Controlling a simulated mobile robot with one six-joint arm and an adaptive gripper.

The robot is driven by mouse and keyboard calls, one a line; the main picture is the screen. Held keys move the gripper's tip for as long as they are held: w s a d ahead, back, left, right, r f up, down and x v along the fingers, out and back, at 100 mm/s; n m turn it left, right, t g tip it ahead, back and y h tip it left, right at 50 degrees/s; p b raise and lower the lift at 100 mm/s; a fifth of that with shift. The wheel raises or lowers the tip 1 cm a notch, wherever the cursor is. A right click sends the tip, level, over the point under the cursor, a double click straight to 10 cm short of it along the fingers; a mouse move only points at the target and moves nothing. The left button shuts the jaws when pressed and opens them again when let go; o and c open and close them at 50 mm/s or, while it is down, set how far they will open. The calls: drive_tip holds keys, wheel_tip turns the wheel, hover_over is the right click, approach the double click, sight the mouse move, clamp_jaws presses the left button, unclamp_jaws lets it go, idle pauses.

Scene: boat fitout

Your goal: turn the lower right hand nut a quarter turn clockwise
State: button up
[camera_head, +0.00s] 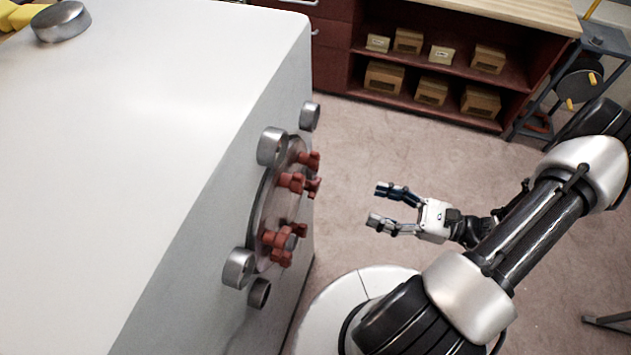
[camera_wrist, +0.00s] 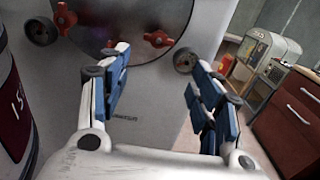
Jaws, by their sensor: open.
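A round metal plate (camera_head: 268,205) on the side of a pale box carries several red winged nuts. In the wrist view, the plate (camera_wrist: 130,20) is cut off at the top. A red nut (camera_wrist: 157,39) sits at its lower right, ahead of my gripper and between the fingers in the picture. Another red nut (camera_wrist: 65,18) is at the left, and one is partly hidden behind my left finger. My gripper (camera_head: 380,205) is open and empty, with a clear gap to the nuts. Its spread fingers (camera_wrist: 155,68) also show in the wrist view.
Grey round knobs (camera_head: 272,146) stick out around the plate; one (camera_wrist: 186,60) is right of the lower right nut. The white box top (camera_head: 150,120) fills the left. A red shelf unit (camera_head: 345,70) with small cartons stands behind. Floor (camera_head: 370,140) around my gripper is clear.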

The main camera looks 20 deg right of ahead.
sight(314, 186)
drive_tip(key=b+x, duration=0.2)
drive_tip(key=x, duration=1.4)
drive_tip(key=shift+a, duration=0.25)
drive_tip(key=shift+c, duration=0.2)
drive_tip(key=c, duration=0.8)
drive_tip(key=shift+o, duration=0.2)
drive_tip(key=shift+m, duration=0.3)
drive_tip(key=m+p, duration=0.2)
drive_tip(key=m, duration=0.1)
drive_tip(key=shift+r+m+p, duration=0.1)
drive_tip(key=shift+m+p, duration=0.3)
drive_tip(key=m+p, duration=0.2)
drive_tip(key=m, duration=0.2)
drive_tip(key=m+p, duration=0.1)
drive_tip(key=m, duration=0.4)
drive_tip(key=shift+p, duration=0.4)
drive_tip(key=m+p, duration=0.1)
drive_tip(key=m, duration=0.3)
